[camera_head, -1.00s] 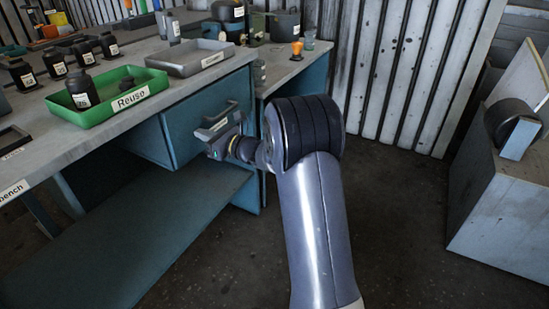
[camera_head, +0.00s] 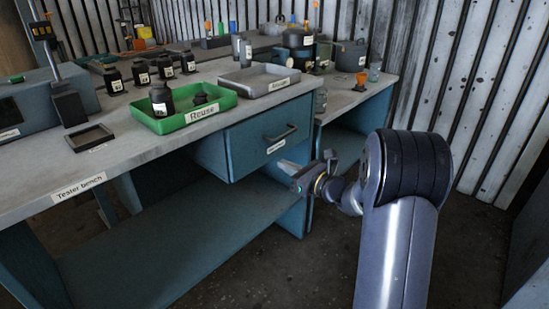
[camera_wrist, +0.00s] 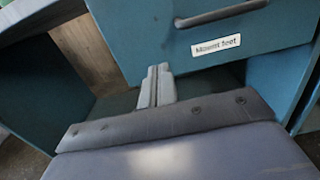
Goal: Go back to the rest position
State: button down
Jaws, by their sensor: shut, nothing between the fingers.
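My gripper (camera_head: 309,166) is in front of the blue drawer (camera_head: 268,136) of the bench, just below its dark handle and apart from it. In the wrist view my gripper's fingers (camera_wrist: 157,86) are together with nothing between them. The drawer front also fills the top of the wrist view, with its handle (camera_wrist: 222,13) and a label reading "Mount feet" (camera_wrist: 215,45).
The bench top (camera_head: 92,163) holds a green "Reuse" tray (camera_head: 186,127) with dark parts, a grey tray (camera_head: 260,89), several dark bottles and a small dark square tray (camera_head: 89,137). A teal lower shelf (camera_head: 170,250) is bare. Open floor (camera_head: 470,240) lies right of my arm.

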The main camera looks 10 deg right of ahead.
jog(key=v, duration=0.4)
